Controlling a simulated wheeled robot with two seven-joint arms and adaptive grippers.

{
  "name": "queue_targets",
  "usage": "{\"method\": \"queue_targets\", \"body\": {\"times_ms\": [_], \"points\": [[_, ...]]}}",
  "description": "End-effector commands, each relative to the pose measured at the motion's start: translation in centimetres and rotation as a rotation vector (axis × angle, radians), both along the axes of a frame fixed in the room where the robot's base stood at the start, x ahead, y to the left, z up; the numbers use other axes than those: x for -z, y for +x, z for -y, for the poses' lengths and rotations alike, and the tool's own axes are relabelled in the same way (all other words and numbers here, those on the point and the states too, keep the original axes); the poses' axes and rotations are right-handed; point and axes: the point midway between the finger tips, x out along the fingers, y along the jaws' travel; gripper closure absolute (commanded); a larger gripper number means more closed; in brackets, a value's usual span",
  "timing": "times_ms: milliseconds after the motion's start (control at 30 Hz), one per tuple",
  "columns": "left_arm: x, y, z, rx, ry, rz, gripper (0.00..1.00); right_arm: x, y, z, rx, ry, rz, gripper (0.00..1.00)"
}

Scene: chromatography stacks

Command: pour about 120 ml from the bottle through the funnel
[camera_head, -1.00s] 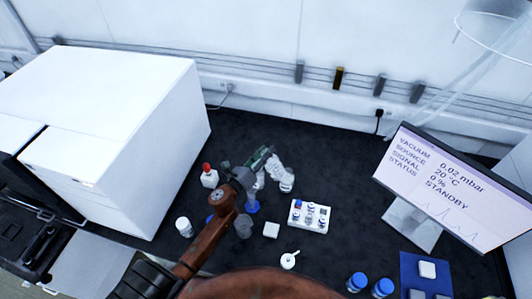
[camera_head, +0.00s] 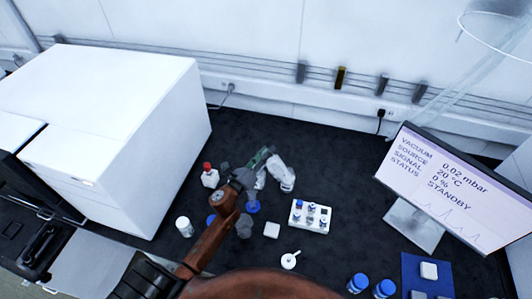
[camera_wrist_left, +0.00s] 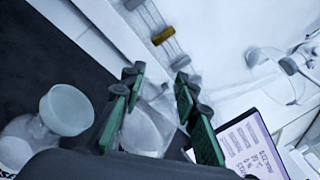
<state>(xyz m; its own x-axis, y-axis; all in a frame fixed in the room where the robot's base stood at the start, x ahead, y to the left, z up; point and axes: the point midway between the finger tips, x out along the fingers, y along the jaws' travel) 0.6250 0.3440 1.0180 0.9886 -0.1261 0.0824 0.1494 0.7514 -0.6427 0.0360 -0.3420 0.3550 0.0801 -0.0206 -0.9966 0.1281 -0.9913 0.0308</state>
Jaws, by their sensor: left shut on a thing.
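My left gripper (camera_head: 256,163) is shut on a clear bottle (camera_head: 281,173), which looks tilted. In the left wrist view the green-padded fingers (camera_wrist_left: 157,98) stand on both sides of the clear bottle (camera_wrist_left: 147,132). Beside them, a frosted round piece (camera_wrist_left: 67,110) tops a clear vessel (camera_wrist_left: 25,140); I cannot tell if this is the funnel. In the head view a grey translucent piece (camera_head: 244,226) and a blue piece (camera_head: 253,207) are below the gripper, partly hidden by my arm. Any liquid flow is too small to tell. My right gripper is not in view.
A white rack (camera_head: 310,216) with blue-capped vials stands right of the gripper. A red-capped bottle (camera_head: 210,176) and a white jar (camera_head: 184,227) stand left. A white block (camera_head: 272,230), a small white item (camera_head: 290,260), blue-capped bottles (camera_head: 358,283) and a monitor (camera_head: 455,185) are around.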

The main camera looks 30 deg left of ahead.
Motion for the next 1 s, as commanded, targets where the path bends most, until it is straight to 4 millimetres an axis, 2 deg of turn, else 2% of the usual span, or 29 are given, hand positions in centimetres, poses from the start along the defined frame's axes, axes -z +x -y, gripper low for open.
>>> {"method": "queue_targets", "body": {"times_ms": [167, 533, 1000], "points": [[0.4, 0.0, -0.1, 0.001, -0.067, 0.000, 1.00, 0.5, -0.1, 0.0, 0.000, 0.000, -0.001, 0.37], [0.4, 0.0, -0.1, 0.001, -0.076, 0.000, 1.00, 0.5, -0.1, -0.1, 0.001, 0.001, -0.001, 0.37], [1.1, 0.0, -0.3, 0.001, -0.170, -0.002, 1.00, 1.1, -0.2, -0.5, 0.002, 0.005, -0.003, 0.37]]}}
